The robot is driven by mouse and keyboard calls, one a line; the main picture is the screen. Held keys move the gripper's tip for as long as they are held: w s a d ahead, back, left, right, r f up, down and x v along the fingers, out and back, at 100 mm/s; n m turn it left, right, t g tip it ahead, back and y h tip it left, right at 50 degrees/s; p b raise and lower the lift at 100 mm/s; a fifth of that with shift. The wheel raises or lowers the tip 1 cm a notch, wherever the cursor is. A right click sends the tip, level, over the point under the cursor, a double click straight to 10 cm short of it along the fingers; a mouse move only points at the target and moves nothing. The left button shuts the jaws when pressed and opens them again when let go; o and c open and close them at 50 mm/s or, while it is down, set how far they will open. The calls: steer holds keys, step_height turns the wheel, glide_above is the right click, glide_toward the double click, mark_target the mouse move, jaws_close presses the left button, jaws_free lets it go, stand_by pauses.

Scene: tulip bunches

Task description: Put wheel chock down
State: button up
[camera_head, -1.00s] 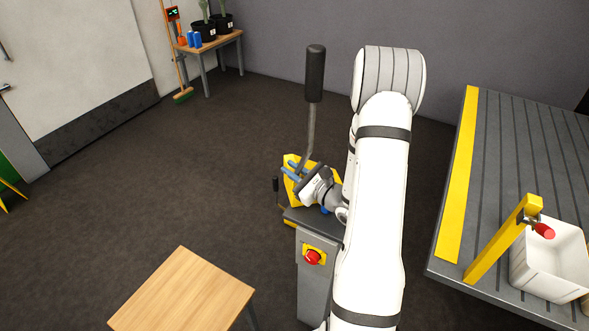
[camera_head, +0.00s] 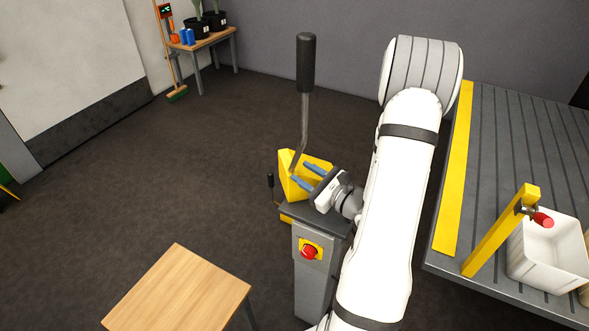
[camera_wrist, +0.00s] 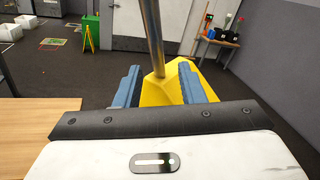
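The rod (camera_wrist: 152,38) stands in the gap's line. Contact with the fingers is not clear.
A red button (camera_head: 309,252) is on the pedestal front. A wooden table (camera_head: 180,290) stands at the lower left. A ribbed grey platform (camera_head: 505,150) with a yellow post (camera_head: 500,235) and white bin (camera_head: 530,270) is at the right. Open dark floor lies left.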

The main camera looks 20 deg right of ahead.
steer(key=b+v, duration=0.1)
steer(key=v, duration=0.4)
steer(key=s+a+r+n+g+y, duration=0.25)
steer(key=a+n+g, duration=0.2)
steer(key=a, duration=0.25)
steer(key=s+a+r+n+g+y, duration=0.1)
steer(key=a+r+n+g+y, duration=0.1)
steer(key=a+n+g+y, duration=0.3)
steer(key=s+a+r+n+g+h, duration=0.1)
steer(key=s+a+n+g+h, duration=0.6)
steer(key=s+n, duration=0.3)
steer(key=n+h, duration=0.1)
steer(key=n, duration=0.2)
steer(key=shift+s+a+r+h, duration=0.2)
steer(key=shift+s+a+h, duration=0.05)
steer(key=shift+s+h, duration=0.1)
steer(key=shift+o, duration=0.4)
steer(key=d+r+n+t+h, duration=0.3)
steer(key=d+r+n+h, duration=0.1)
steer(key=r+n+h, duration=0.1)
steer(key=shift+r+h, duration=0.15)
steer(key=shift+h, duration=0.15)
steer(key=shift+d+n, duration=0.15)
steer(key=shift+n, duration=0.1)
